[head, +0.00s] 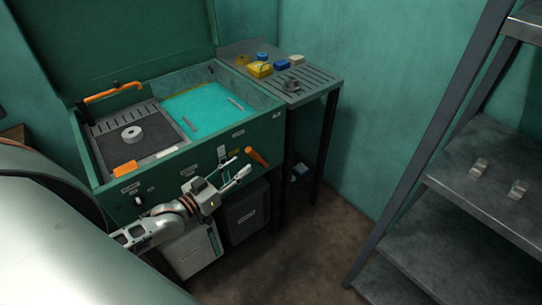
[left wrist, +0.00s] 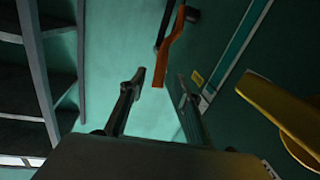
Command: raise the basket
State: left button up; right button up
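A dark tray, apparently the basket (head: 108,146), sits in the left part of the green washer tank in the head view, with a grey ring-shaped part (head: 132,133) on it. An orange lever (head: 257,157) sticks out of the tank's front panel; it also shows in the left wrist view (left wrist: 172,38). My left gripper (head: 240,167) is open and empty in front of the panel, just left of the lever. In the left wrist view, the lever's end appears between the fingertips (left wrist: 160,80); I cannot tell how far beyond. My right gripper is not in view.
Turquoise liquid (head: 210,108) fills the tank's right part. An orange bar (head: 114,91) stands at its back left. A slatted side table (head: 315,88) holds blue and yellow items. Metal shelves (head: 480,195) stand at right. Open floor lies between.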

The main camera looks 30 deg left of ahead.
aim_at(254, 155)
pick_arm(q)
jog(key=shift+x, duration=3.85)
jog(key=shift+a, duration=0.1)
jog(key=shift+c, duration=0.3)
grip_shut()
